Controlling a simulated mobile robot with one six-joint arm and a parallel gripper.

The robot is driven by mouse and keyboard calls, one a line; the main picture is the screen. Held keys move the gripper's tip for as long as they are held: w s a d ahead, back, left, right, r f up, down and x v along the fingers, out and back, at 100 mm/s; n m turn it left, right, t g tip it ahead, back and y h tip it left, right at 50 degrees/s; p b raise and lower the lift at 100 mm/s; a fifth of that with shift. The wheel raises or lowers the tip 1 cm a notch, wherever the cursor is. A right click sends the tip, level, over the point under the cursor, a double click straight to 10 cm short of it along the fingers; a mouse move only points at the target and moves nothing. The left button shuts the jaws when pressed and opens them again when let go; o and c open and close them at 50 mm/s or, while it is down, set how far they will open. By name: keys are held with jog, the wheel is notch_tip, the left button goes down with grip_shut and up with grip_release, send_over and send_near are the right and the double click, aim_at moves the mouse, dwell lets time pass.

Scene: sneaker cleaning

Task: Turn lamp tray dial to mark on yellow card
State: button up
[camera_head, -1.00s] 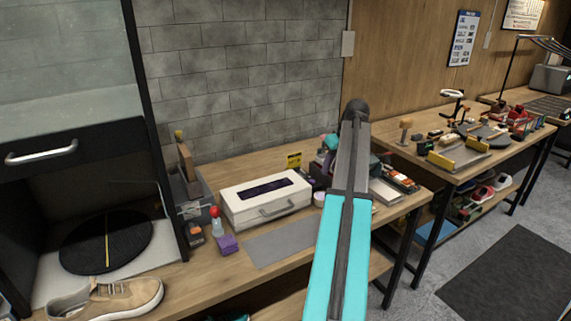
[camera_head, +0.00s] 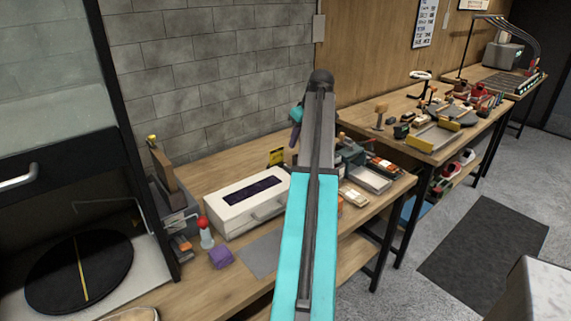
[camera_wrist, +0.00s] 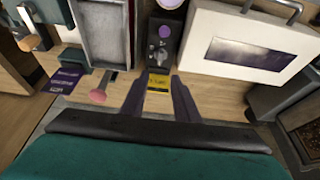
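The yellow card (camera_head: 276,156) stands behind the white box (camera_head: 250,202) in the head view. In the wrist view the yellow card (camera_wrist: 158,82) shows between my fingertips. Beside it is a dark panel with a small knob (camera_wrist: 161,56) and a round purple button (camera_wrist: 165,32), next to the white box (camera_wrist: 250,40). I take the knob to be the dial; its mark and setting are too small to read. My gripper (camera_wrist: 158,82) is open and empty, apart from the panel. In the head view my gripper (camera_head: 295,134) hangs above the bench, partly behind my arm.
In the wrist view a pink-ended item (camera_wrist: 98,95), a purple card (camera_wrist: 66,80) and a grey tray (camera_wrist: 104,35) lie left of the panel.

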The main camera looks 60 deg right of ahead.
aim_at(287, 166)
jog(key=shift+w+f, duration=0.1)
jog(key=shift+f, duration=0.05)
jog(key=shift+p+x, duration=1.15)
jog(key=shift+x, duration=5.6)
jog(key=shift+c, duration=0.3)
jog(key=shift+f, duration=0.1)
grip_shut()
